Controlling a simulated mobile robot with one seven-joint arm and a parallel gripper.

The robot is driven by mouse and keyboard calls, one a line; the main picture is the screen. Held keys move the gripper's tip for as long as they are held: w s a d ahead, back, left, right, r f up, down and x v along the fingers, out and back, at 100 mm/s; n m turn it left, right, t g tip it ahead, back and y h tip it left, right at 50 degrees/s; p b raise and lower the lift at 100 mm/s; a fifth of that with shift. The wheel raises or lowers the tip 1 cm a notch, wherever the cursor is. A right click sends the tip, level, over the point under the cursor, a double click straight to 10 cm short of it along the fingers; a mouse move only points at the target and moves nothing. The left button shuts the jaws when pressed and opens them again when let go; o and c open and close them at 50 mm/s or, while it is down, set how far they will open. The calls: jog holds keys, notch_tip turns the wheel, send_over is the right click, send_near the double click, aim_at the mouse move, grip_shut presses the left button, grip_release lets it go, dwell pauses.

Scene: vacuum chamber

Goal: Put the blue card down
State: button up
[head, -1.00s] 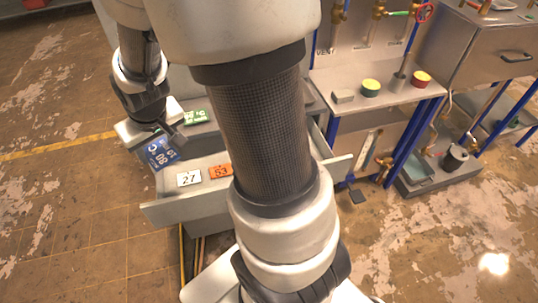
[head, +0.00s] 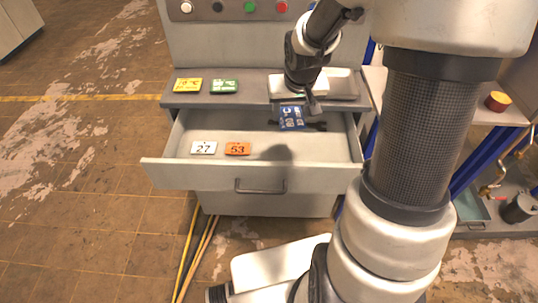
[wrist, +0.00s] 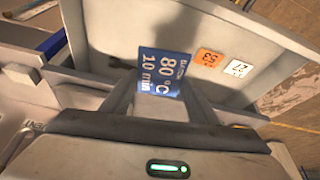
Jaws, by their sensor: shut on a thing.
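The blue card (head: 291,117), printed 80 °C and 10 min, is in my gripper (head: 304,108). My gripper is shut on it, and the card hangs over the back right part of the open drawer (head: 250,177). In the wrist view the blue card (wrist: 161,74) sits between the fingertips with its print facing the camera. The drawer floor shows beyond it. A white card (head: 203,148) marked 27 and an orange card (head: 237,149) marked 53 lie in the drawer, left of the blue card.
A yellow card (head: 187,85) and a green card (head: 224,86) lie on the cabinet top behind the drawer. A metal tray (head: 342,84) is there on the right. The drawer floor is clear between the orange card and the right wall.

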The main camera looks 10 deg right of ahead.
jog(key=shift+m+h, duration=0.3)
jog(key=shift+m, duration=0.5)
jog(key=d+f+b, duration=0.2)
jog(key=f+b, duration=0.1)
jog(key=f, duration=0.3)
jog(key=w+d+f+b, duration=0.1)
jog(key=d+f+b, duration=0.2)
jog(key=f, duration=0.4)
jog(key=w+d+f+b, duration=0.1)
jog(key=d+f+b, duration=0.2)
jog(key=f, duration=0.3)
jog(key=shift+f+b, duration=0.3)
jog(key=shift+b, duration=0.6)
jog(key=shift+f, duration=0.2)
jog(key=o, duration=1)
jog(key=shift+o, duration=0.2)
jog(key=shift+r, duration=0.55)
jog(key=p+v, duration=0.4)
jog(key=v, duration=0.7)
jog(key=shift+p, duration=0.35)
